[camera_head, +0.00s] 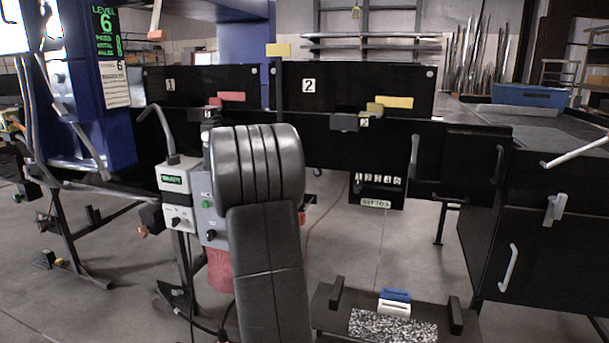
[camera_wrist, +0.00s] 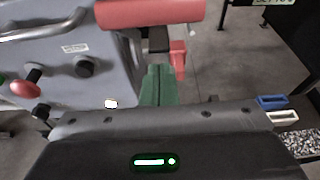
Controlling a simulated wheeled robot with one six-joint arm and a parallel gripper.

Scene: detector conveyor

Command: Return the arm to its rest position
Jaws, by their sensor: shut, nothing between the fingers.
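My arm (camera_head: 265,235) stands upright in the middle foreground of the head view, its thick ribbed joint at the top. My gripper is not visible in that view. In the wrist view the two green fingers of my gripper (camera_wrist: 158,82) are together and hold nothing. They point past the right side of a grey control box (camera_wrist: 75,70) with a red push button (camera_wrist: 26,88) and dark knobs. A red cylinder (camera_wrist: 150,12) lies across the top of that view, beyond the fingertips. I cannot tell whether the fingers touch anything.
Black conveyor panels marked 1 (camera_head: 205,84) and 2 (camera_head: 350,88) run behind my arm. A control box (camera_head: 178,190) on a post stands just left of it. A low tray with a speckled pad (camera_head: 392,326) and a blue-and-white block (camera_head: 395,302) lies right. Dark cabinets (camera_head: 545,255) stand far right.

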